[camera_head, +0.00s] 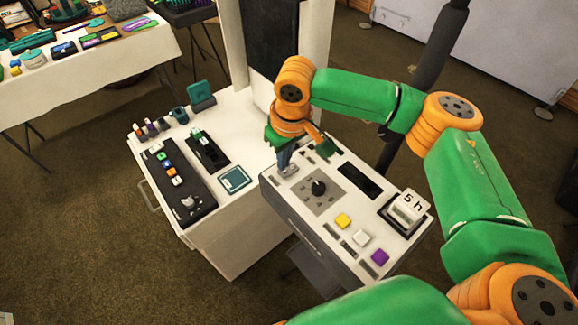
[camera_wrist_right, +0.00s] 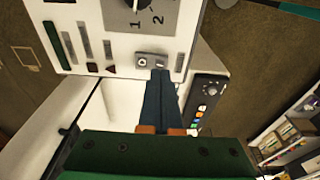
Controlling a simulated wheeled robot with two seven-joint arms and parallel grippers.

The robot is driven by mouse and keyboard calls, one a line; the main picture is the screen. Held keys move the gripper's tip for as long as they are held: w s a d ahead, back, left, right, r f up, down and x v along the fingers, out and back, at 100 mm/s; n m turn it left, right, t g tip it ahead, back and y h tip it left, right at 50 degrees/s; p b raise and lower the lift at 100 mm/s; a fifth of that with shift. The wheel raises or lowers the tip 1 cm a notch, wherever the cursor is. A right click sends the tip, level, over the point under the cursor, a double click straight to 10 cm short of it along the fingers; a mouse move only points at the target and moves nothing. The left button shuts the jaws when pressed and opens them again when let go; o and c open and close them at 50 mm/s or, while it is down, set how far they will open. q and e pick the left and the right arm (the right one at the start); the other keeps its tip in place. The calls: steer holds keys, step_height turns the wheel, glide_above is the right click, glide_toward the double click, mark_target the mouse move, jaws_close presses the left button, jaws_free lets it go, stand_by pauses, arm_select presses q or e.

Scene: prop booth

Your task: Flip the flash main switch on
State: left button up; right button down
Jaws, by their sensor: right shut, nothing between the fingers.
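A white control box (camera_head: 335,235) stands at the centre right. At its far left corner is a small grey metal plate (camera_head: 288,171), which looks like the main switch; it also shows in the right wrist view (camera_wrist_right: 144,60). My right gripper (camera_head: 285,162) is shut and empty, pointing down at this plate. In the wrist view its blue-grey fingertips (camera_wrist_right: 160,74) are at the plate's near edge and hide part of it. I cannot tell whether they touch it or which way the switch lever is set. My left gripper is not in view.
The box also carries a black dial (camera_head: 318,188), yellow, white and purple buttons (camera_head: 361,238) and a "5 h" flip block (camera_head: 408,207). A white cabinet with a black button panel (camera_head: 172,180) stands left. A prop table (camera_head: 88,75) is at the upper left.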

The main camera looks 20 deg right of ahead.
mark_target(284, 172)
steer(key=shift+f, duration=0.8)
stand_by(0.4)
step_height(284, 172, up, 5)
steer(key=p, duration=0.6)
steer(key=shift+r, duration=1)
